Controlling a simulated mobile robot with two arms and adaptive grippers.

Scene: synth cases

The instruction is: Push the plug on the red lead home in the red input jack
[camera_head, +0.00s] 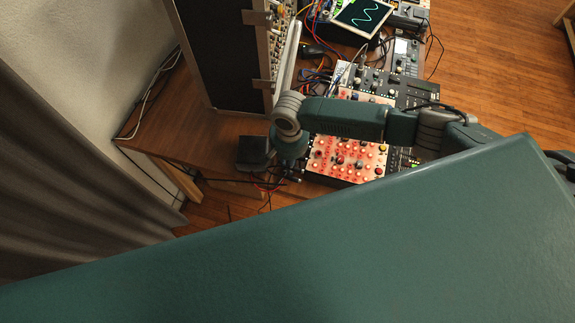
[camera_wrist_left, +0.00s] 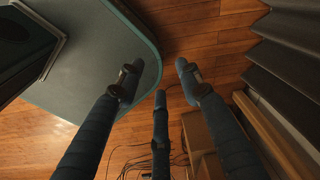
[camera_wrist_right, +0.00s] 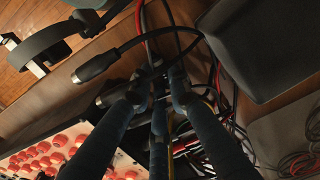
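The salmon-coloured panel (camera_head: 350,150) with red knobs lies on the table, partly under my right arm; it also shows in the right wrist view (camera_wrist_right: 40,150). I cannot single out the red input jack. My right gripper (camera_head: 284,172) is low beside the panel's left side. In the right wrist view its fingertips (camera_wrist_right: 157,86) are close together among cables. A red lead (camera_wrist_right: 143,35) runs down towards them; its plug end is hidden. I cannot tell whether the fingers grip it. My left gripper (camera_wrist_left: 158,80) is open and empty above the floor.
A black plug (camera_wrist_right: 93,67) on a black cable lies beside the right fingers. A tall rack (camera_head: 215,55), an oscilloscope (camera_head: 357,15) and black modules (camera_head: 405,92) stand on the wooden table (camera_head: 160,125). Cables tangle near the right gripper. A curtain (camera_head: 70,190) hangs at left.

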